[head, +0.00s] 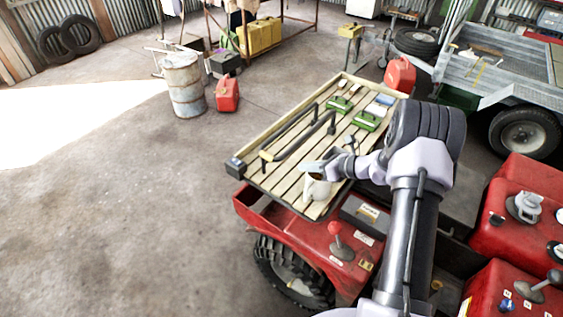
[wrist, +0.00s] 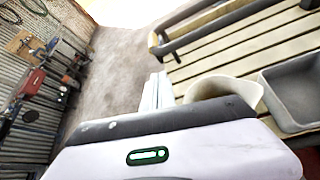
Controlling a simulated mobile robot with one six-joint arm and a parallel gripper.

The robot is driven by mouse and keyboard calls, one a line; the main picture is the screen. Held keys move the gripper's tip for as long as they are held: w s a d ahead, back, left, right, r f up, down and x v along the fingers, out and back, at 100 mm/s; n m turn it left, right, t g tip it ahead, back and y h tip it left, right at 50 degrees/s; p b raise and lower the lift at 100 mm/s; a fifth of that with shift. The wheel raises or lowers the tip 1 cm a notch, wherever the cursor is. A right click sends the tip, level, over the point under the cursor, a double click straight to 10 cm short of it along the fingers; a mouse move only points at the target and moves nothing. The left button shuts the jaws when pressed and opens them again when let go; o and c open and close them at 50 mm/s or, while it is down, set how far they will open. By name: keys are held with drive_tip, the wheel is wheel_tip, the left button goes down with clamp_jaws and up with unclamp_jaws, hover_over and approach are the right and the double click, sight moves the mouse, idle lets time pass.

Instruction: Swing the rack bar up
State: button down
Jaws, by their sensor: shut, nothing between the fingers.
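The rack bar (head: 298,142) looks like a dark bar with a yellow section at its near left end. It lies low over the slatted wooden rack (head: 258,181) in the head view. My gripper (head: 305,168) is over the near part of the rack, to the right of the yellow section and apart from it. Its pale fingers also show in the wrist view (wrist: 157,92), shut and empty. In the wrist view a dark rail (wrist: 205,30) runs along the slats; I cannot tell whether it is the rack bar.
A cream jug (head: 317,188) stands just below my gripper. A grey tray (wrist: 297,88) is beside the jug. A red can (head: 399,75) stands beyond.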

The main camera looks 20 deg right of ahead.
drive_tip(key=x, duration=1)
drive_tip(key=shift+b, duration=0.35)
drive_tip(key=shift+a+r, duration=0.1)
